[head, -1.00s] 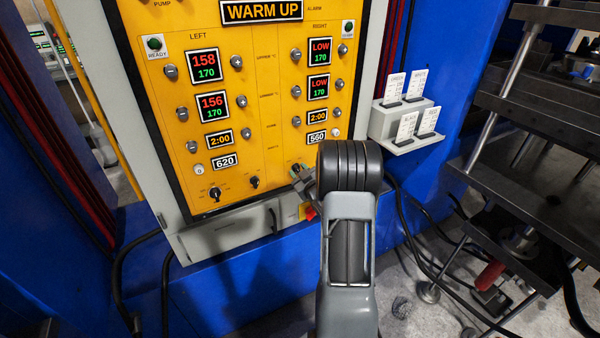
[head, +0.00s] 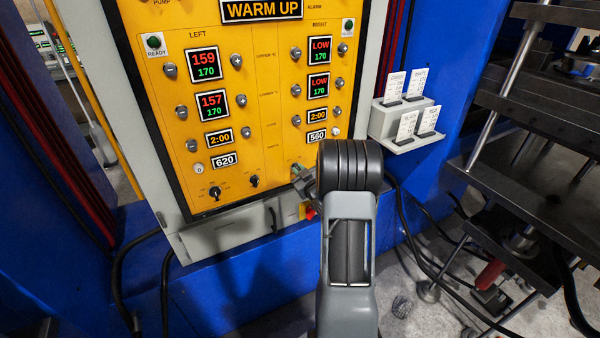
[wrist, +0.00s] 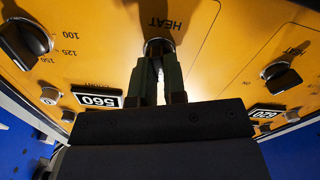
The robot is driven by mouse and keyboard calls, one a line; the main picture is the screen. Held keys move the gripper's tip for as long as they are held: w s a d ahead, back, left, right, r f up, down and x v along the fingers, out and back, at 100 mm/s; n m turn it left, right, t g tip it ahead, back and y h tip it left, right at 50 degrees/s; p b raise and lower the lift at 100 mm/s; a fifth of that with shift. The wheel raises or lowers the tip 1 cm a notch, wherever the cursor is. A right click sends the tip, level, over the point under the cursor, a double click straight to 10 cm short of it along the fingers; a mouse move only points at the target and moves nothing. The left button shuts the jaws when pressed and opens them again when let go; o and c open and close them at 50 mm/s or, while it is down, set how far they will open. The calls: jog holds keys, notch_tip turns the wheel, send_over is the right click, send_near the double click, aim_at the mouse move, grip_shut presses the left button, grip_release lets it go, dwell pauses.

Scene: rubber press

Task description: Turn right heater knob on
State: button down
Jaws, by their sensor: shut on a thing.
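The right heater knob (wrist: 158,47) is a dark knob on a bright round base, at the HEAT label in the wrist view. My gripper (wrist: 158,66) has its two dark green fingers closed around it, and they cover part of it. Its pointer is hidden, so I cannot tell its setting. In the head view my gripper (head: 299,172) reaches the lower right of the yellow panel (head: 268,110); the knob is hidden there. The two right temperature displays (head: 320,50) read LOW above 170.
A second HEAT knob (wrist: 282,77) sits to the right in the wrist view. A black dial (wrist: 25,43) with a number scale is at the left. A grey card holder (head: 400,120) stands right of the panel, with a metal press (head: 540,110) beyond it.

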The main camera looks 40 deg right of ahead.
jog(key=shift+d+m+b, duration=0.1)
jog(key=shift+m+b, duration=1.15)
jog(key=shift+m, duration=3.05)
jog(key=c, duration=1.2)
grip_release()
jog(key=shift+s, duration=0.1)
jog(key=s, duration=0.4)
jog(key=s+a, duration=0.1)
jog(key=s, duration=0.4)
jog(key=s+a+b, duration=0.1)
jog(key=s, duration=0.3)
jog(key=shift+s, duration=0.3)
jog(key=shift+d, duration=0.1)
